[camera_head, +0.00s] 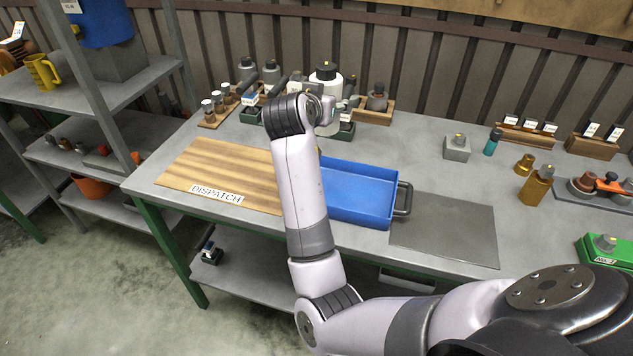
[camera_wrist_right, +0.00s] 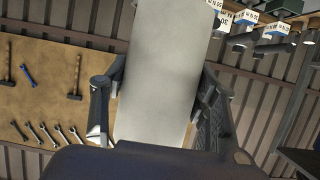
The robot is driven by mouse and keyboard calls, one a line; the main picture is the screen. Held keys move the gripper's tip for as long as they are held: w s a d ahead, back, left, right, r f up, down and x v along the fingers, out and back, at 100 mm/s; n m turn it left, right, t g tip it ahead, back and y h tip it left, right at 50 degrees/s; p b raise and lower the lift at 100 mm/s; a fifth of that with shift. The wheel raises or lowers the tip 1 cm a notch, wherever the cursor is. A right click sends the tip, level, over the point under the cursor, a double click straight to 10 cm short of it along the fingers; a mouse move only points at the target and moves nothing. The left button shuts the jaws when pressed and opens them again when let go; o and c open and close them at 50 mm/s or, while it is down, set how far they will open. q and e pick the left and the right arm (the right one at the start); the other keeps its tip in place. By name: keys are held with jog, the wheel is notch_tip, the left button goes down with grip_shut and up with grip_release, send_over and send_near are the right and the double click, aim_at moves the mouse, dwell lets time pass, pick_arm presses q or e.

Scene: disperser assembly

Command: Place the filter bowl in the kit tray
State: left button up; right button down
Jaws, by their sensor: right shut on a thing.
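The blue tray (camera_head: 358,190), likely the kit tray, lies on the grey workbench with a dark handle on its right side. Its visible floor looks empty; my right arm hides its left edge. My right gripper (camera_head: 322,108) is beyond the tray, among the parts at the back of the bench, mostly hidden by my wrist. In the right wrist view, my right gripper (camera_wrist_right: 155,108) has its two fingers on either side of a pale grey, smooth, long thing (camera_wrist_right: 165,65) and is shut on it. I cannot tell surely whether this is the filter bowl. My left gripper is not in view.
A wooden board marked DISPATCH (camera_head: 218,175) lies left of the tray, a grey mat (camera_head: 445,228) right of it. A white bottle (camera_head: 325,82) and several small parts in holders crowd the back. A grey block (camera_head: 457,148) and brass parts (camera_head: 536,186) stand right.

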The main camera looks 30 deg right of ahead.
jog(key=shift+f+p, duration=0.8)
jog(key=shift+f, duration=9)
jog(key=shift+f, duration=0.1)
jog(key=c, duration=0.6)
grip_release()
jog(key=shift+s+f, duration=0.1)
jog(key=shift+r, duration=0.2)
